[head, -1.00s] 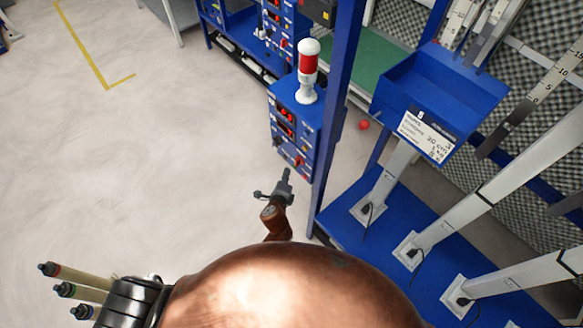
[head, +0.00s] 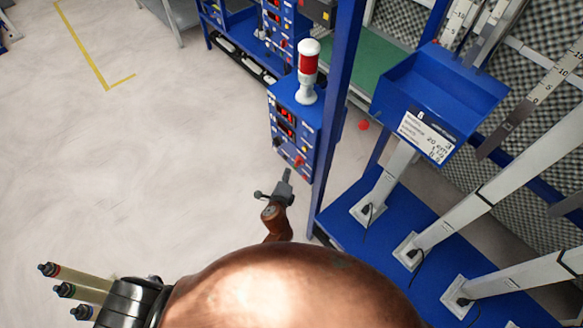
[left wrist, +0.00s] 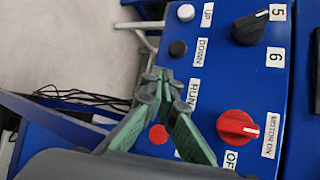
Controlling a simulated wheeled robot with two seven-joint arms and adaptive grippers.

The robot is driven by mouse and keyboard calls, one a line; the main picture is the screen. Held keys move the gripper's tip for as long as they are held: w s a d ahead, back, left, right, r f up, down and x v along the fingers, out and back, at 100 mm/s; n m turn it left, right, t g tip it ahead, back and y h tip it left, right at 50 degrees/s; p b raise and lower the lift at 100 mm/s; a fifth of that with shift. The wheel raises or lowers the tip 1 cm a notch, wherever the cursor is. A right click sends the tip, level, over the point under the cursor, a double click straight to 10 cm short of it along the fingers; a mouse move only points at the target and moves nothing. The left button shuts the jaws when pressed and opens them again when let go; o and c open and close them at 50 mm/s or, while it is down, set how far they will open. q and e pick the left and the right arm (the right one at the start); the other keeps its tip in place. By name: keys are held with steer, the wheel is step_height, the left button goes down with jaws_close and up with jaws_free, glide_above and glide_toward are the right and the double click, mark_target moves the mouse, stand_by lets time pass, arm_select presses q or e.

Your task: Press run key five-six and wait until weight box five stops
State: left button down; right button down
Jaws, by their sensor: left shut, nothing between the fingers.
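The blue control cabinet (head: 293,128) stands left of the blue post. Its panel (left wrist: 235,85) fills the right of the left wrist view. The black selector knob (left wrist: 250,27) sits beside labels 5 and 6, its mark toward 5. The RUN label (left wrist: 190,94) shows beside my left gripper (left wrist: 156,80), whose closed tips cover the key there; contact cannot be told. In the head view my left gripper (head: 287,173) is at the cabinet's lower front. A blue weight box (head: 430,95) with a white label stands at the right; its number is hard to read. My right gripper is not seen.
A white UP button (left wrist: 186,13), black DOWN button (left wrist: 178,49), red button (left wrist: 158,134) and red motor knob (left wrist: 237,126) surround the gripper. A red-and-white lamp (head: 308,70) tops the cabinet. The blue post (head: 337,110) stands close right. The floor at left is clear.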

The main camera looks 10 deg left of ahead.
arm_select(q)
steer(key=shift+w, duration=0.1)
stand_by(0.4)
steer(key=shift+w+d, duration=0.2)
steer(key=shift+d, duration=0.1)
